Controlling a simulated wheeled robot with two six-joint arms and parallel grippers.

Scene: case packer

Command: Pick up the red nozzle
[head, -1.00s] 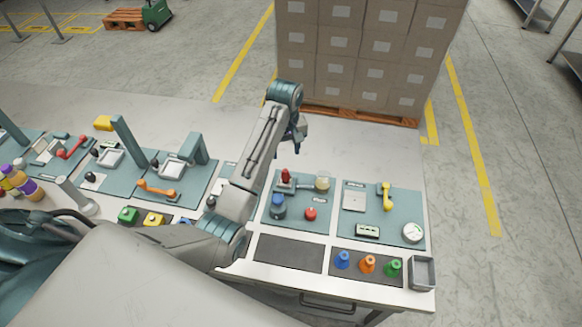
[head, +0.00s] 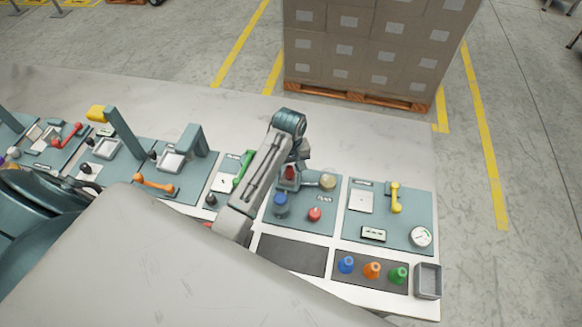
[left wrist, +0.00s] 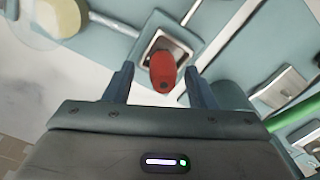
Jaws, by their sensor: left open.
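The red nozzle (head: 290,173) sits on a small grey mount at the back of a teal panel, partly covered by my left gripper in the head view. My left gripper (head: 296,164) is over it, pointing down. In the left wrist view the red nozzle (left wrist: 163,72) shows between the two open fingers, with a gap on each side. The fingers do not touch it. My right gripper is not in view.
Blue (head: 346,265), orange (head: 372,270) and green (head: 398,275) nozzles stand on a dark mat at the front, beside a grey bin (head: 428,294).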

